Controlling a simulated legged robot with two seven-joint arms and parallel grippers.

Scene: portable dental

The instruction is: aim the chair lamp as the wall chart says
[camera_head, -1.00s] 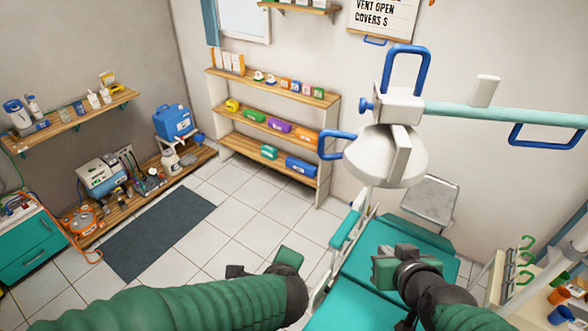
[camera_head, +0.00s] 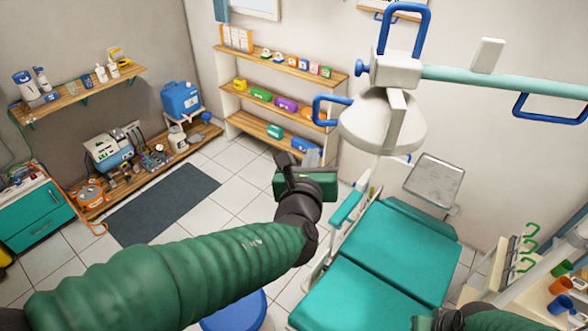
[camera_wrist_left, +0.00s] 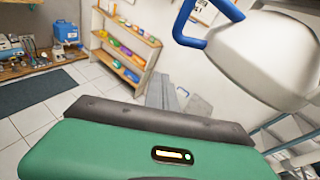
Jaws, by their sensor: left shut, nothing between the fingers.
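The chair lamp (camera_head: 380,122) hangs at the upper right in the head view, a white round head with blue loop handles, one at its left (camera_head: 328,112) and one on top (camera_head: 404,32). It also shows at the upper right in the left wrist view (camera_wrist_left: 265,55). My left gripper (camera_head: 290,165) is shut and empty, below and left of the lamp, apart from its handles. The wall chart (camera_head: 392,14) is cut off at the top edge and its text is out of view. My right arm shows only at the lower right; its gripper is not clearly visible.
A teal lamp arm (camera_head: 505,81) runs to the right with another blue handle (camera_head: 550,108). Shelves (camera_head: 278,95) stand at the back wall. A blue stool (camera_head: 235,312) is below my left arm.

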